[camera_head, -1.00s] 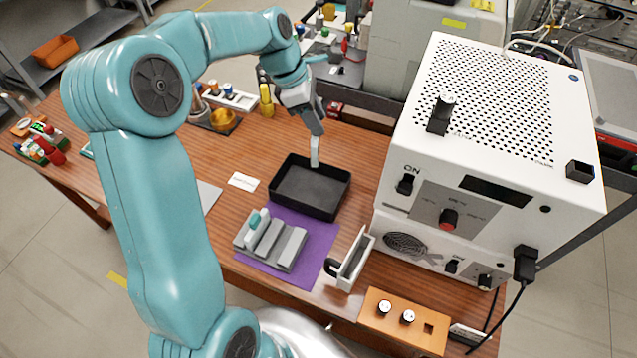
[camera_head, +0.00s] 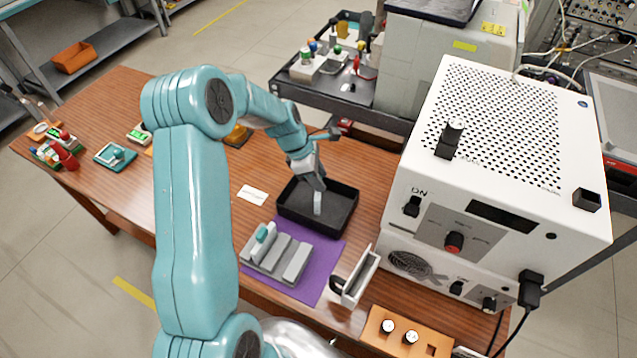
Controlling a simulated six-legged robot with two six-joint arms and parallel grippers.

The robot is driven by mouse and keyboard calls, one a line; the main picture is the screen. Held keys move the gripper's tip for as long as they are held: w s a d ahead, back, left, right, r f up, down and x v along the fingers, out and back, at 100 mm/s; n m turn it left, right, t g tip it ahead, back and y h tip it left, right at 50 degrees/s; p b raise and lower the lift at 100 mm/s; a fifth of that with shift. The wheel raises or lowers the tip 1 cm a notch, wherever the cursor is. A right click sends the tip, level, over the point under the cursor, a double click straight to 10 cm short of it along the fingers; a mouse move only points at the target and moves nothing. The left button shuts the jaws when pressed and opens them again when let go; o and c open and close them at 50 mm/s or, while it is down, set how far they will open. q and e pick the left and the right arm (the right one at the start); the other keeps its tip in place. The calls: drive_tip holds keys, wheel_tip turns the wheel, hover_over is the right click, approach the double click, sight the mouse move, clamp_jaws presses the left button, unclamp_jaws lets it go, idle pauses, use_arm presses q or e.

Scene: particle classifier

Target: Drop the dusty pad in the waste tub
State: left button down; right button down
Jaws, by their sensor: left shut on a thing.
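The black tub (camera_head: 346,223), an open rectangular tray, stands on the wooden table at the back edge of the purple mat. My left gripper (camera_head: 317,188) reaches down over the tub from behind. It is shut on a small pale grey pad (camera_head: 318,204), held roughly upright. The pad's lower end is inside the tub's outline; I cannot tell whether it touches the floor of the tub. Dust on the pad is too small to make out. My right gripper is not in view.
A grey slotted rack (camera_head: 272,260) with a teal piece sits on the purple mat (camera_head: 316,285). A white open holder (camera_head: 356,277) stands right of it. The large white instrument (camera_head: 490,170) bounds the right side. A white card (camera_head: 252,195) lies left of the tub.

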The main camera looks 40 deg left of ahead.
use_arm(q)
wheel_tip(320, 180, down, 3)
drive_tip(key=shift+r, duration=0.1)
drive_tip(key=shift+w+a+f, duration=0.1)
drive_tip(key=shift+f, duration=0.3)
drive_tip(key=shift+r, duration=0.1)
drive_tip(key=c, duration=0.7)
unclamp_jaws()
drive_tip(key=shift+f, duration=0.2)
drive_tip(key=shift+r, duration=0.25)
drive_tip(key=b+v, duration=0.1)
drive_tip(key=v, duration=1.1)
